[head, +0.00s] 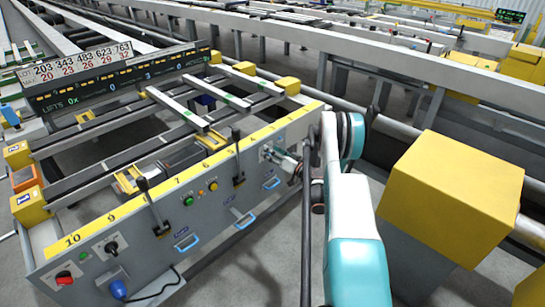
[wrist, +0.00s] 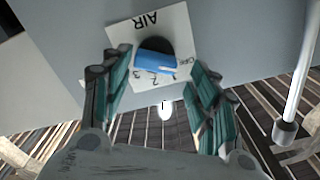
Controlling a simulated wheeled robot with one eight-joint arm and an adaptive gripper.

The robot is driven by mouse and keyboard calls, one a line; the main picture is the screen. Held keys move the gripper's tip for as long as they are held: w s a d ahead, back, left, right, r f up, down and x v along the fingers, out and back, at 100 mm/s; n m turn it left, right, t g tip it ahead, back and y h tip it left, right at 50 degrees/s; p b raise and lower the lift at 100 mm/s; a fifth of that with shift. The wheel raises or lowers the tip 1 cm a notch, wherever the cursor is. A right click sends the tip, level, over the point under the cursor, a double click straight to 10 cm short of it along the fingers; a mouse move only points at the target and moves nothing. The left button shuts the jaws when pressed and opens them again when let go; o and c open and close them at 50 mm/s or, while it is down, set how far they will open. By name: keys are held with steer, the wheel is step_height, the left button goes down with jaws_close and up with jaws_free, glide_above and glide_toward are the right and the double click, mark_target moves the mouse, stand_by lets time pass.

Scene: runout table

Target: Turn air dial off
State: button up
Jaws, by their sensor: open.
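The air dial (wrist: 154,60) is a blue bar handle on a dark round base. It sits on a white label plate (wrist: 146,22) that reads AIR upside down, with small numbers and what looks like OFF at the right. The blue handle lies nearly crosswise, with a pale mark near its right end; its exact setting is hard to read. My gripper (wrist: 158,76) is open, with one teal finger on each side of the dial and gaps visible. In the head view my gripper (head: 288,164) is at the panel's right part, where the dial is largely hidden.
The grey control panel (head: 215,212) has levers, buttons, blue handles (head: 187,243) and a yellow numbered top strip. A large yellow block (head: 452,190) stands right of my arm. A pale vertical bar (wrist: 300,80) is at right in the wrist view.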

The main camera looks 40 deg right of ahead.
step_height(320, 180, up, 8)
steer(key=shift+r, duration=0.15)
stand_by(0.7)
